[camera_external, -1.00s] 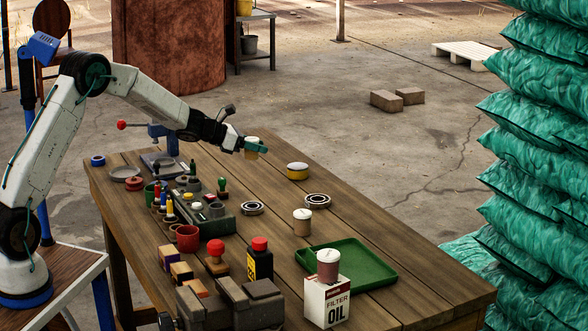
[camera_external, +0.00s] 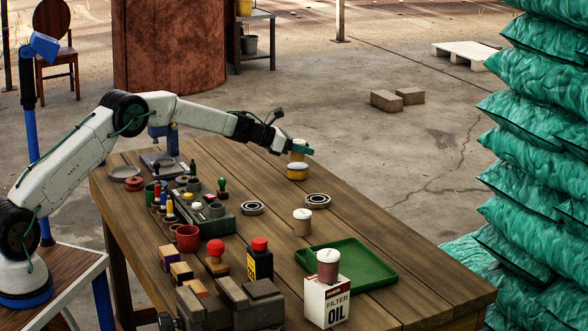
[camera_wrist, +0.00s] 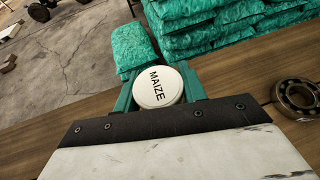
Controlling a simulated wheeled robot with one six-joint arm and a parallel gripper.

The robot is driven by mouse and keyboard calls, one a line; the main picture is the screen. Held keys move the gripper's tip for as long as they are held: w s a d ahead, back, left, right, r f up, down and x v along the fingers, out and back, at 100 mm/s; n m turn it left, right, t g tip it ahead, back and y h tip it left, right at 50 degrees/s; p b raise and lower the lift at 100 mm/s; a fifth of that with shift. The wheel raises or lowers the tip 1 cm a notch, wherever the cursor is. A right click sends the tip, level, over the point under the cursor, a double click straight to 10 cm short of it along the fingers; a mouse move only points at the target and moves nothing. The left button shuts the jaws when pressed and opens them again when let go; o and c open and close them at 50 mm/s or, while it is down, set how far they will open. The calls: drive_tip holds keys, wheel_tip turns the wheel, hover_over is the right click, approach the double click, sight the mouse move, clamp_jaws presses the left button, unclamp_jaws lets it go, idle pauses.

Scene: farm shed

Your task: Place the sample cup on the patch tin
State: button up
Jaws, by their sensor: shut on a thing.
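The sample cup, a tan cup (camera_external: 298,156) with a white lid, is between the green fingers of my gripper (camera_external: 302,149). In the wrist view its lid reads MAIZE (camera_wrist: 158,88), and the fingers close on both its sides. The cup looks upright. The patch tin, a low yellow tin with a white top (camera_external: 297,173), stands near the table's far edge. In the outside view the cup appears right over the tin; whether they touch, I cannot tell. The tin is hidden in the wrist view.
The wooden table (camera_external: 365,262) also holds a bearing ring (camera_external: 318,201), another lidded cup (camera_external: 302,223), a green tray (camera_external: 372,271) and an oil filter box (camera_external: 327,303) with a reddish cup (camera_external: 328,268) on top. Green sacks (camera_external: 540,130) stand beyond the table.

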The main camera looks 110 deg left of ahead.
drive_tip(key=shift+f, duration=0.75)
drive_tip(key=shift+f, duration=0.1)
drive_tip(key=o, duration=1)
drive_tip(key=v, duration=1.2)
